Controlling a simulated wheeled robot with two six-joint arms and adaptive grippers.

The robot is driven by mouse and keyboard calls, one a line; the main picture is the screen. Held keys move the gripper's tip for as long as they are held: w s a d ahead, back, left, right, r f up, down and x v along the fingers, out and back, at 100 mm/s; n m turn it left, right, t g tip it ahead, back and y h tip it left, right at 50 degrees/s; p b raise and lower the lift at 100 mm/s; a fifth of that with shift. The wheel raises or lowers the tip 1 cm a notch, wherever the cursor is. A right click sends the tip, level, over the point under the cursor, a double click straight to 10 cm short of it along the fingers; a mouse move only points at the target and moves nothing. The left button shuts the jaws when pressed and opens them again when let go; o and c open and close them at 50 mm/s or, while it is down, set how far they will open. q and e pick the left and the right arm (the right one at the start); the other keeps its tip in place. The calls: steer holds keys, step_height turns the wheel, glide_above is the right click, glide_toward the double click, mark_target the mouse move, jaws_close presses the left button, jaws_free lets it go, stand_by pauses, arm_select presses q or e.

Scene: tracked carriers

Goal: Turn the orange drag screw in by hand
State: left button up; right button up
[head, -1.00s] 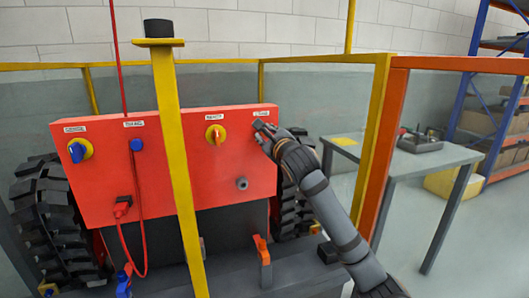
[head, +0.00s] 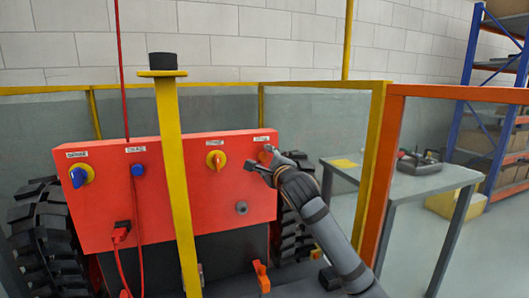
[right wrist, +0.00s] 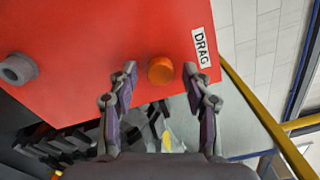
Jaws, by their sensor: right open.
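The orange drag screw (head: 265,157) is a round knob on the upper right of the red panel (head: 210,195), just under a white label. In the right wrist view the orange knob (right wrist: 161,70) shows beside the label reading DRAG (right wrist: 201,47). My right gripper (head: 257,160) is in front of the panel at the knob. In the right wrist view its fingers (right wrist: 160,76) are spread, one on each side of the knob, with a gap on both sides. It holds nothing. My left gripper is not in view.
A yellow post (head: 176,190) stands before the panel. An orange post (head: 388,170) and a grey table (head: 400,180) stand right.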

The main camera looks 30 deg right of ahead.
steer(key=shift+r+n+p, duration=0.3)
steer(key=shift+n+p, duration=0.05)
steer(key=shift+n, duration=0.85)
steer(key=shift+f+n, duration=0.2)
steer(key=shift+n, duration=0.3)
steer(key=n+p, duration=0.1)
steer(key=n, duration=0.1)
steer(key=n+p, duration=0.2)
steer(key=n, duration=0.1)
steer(key=n+p, duration=0.2)
steer(key=shift+r, duration=0.4)
steer(key=shift+f+n+p, duration=0.15)
steer(key=shift+n+p, duration=0.4)
steer(key=shift+n, duration=0.45)
steer(key=shift+s+f+n, duration=0.1)
steer(key=shift+f+n, duration=0.1)
steer(key=shift+n, duration=0.1)
steer(key=n+p, duration=0.4)
steer(key=n, duration=0.1)
steer(key=n+p, duration=0.2)
steer(key=shift+r+n+p, duration=0.35)
steer(key=shift+n, duration=0.05)
steer(key=shift+f+n, duration=0.2)
steer(key=shift+n, duration=0.6)
steer(key=shift+f, duration=0.35)
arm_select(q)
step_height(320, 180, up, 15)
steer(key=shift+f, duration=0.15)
arm_select(e)
steer(key=shift+c, duration=0.3)
